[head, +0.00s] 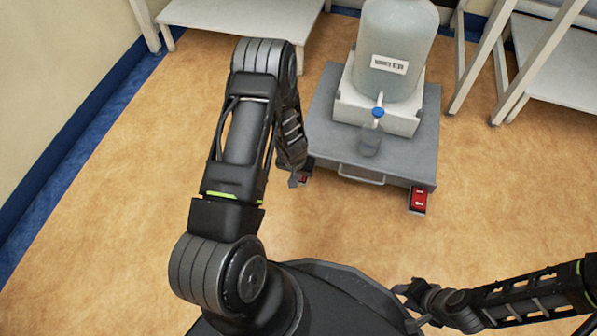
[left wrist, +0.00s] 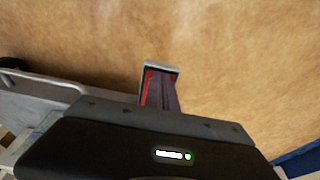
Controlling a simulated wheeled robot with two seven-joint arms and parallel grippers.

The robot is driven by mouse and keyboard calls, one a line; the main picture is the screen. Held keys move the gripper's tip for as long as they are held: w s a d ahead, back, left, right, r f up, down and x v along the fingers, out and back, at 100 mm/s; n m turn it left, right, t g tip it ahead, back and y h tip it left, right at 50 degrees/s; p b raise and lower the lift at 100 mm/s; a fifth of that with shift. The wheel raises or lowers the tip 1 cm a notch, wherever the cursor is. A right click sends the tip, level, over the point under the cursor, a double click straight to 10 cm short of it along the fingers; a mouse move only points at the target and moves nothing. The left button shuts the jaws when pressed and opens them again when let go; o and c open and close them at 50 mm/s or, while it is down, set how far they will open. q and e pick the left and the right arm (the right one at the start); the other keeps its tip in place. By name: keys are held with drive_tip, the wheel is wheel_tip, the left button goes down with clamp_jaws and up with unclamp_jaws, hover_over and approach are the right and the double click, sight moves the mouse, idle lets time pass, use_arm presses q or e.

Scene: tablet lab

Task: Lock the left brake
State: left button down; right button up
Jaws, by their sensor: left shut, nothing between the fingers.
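The grey cart (head: 323,125) stands on the floor. Its left brake (head: 304,175) is a small red pedal at the cart's front left corner, mostly hidden by my left gripper in the head view. My left gripper (head: 293,183) is shut and empty, pointing down at that pedal; I cannot tell whether it touches. In the left wrist view the red brake pedal (left wrist: 152,86) with its pale end edge sticks out past the dark gripper body (left wrist: 160,140). My right gripper (head: 406,305) is open and empty, low at the right, far from the cart.
A water bottle (head: 394,45) with a blue tap stands on a white base on the cart, a clear cup (head: 370,143) below the tap. Another red brake pedal (head: 418,200) is at the cart's front right. A pull handle (head: 361,177) lies between. Floor in front is clear.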

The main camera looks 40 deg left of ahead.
use_arm(q)
drive_tip(key=shift+r, duration=0.25)
drive_tip(key=shift+r+p, duration=0.7)
drive_tip(key=s+d+p+v, duration=0.1)
drive_tip(key=p+v, duration=0.5)
drive_tip(key=v, duration=0.7)
drive_tip(key=shift+s+p, duration=0.35)
drive_tip(key=shift+s, duration=0.45)
drive_tip(key=shift+f, duration=0.1)
